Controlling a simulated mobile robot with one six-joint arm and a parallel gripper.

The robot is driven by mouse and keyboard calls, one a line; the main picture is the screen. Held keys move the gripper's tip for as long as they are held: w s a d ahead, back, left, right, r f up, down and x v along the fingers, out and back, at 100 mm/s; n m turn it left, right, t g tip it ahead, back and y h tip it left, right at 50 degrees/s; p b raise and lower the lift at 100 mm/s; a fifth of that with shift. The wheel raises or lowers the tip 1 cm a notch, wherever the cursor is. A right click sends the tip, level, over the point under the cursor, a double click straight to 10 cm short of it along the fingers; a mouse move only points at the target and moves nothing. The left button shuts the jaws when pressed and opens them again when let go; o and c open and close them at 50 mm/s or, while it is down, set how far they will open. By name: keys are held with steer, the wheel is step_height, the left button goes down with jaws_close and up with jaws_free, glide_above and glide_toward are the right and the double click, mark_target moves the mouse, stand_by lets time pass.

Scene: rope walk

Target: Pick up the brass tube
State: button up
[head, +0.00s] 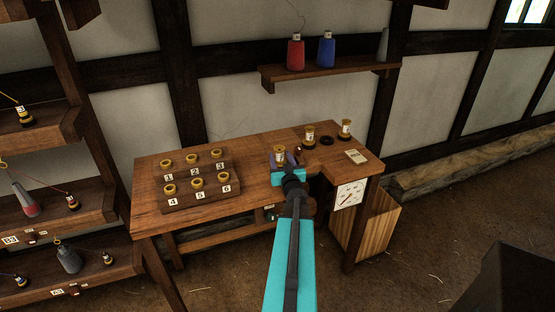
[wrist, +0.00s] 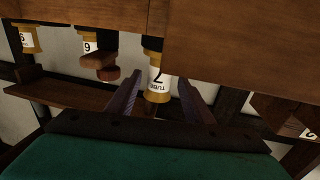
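A brass tube (head: 280,152) with a white label stands upright on the workbench (head: 250,180), near the middle. In the wrist view, which looks upside down, a brass tube (wrist: 157,82) labelled TUBE shows between my two purple fingers. My gripper (head: 284,161) is open at this tube, one finger on each side. In the wrist view my gripper (wrist: 162,84) shows a gap between each finger and the tube. Two more labelled brass tubes stand further back on the bench, one at the middle (head: 309,136) and one at the right (head: 346,129).
A stepped wooden rack (head: 196,184) with several numbered brass rings sits at the bench's left. A wall shelf (head: 330,74) holds red and blue spools.

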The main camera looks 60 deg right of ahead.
jaws_close()
steer(key=shift+r, duration=0.2)
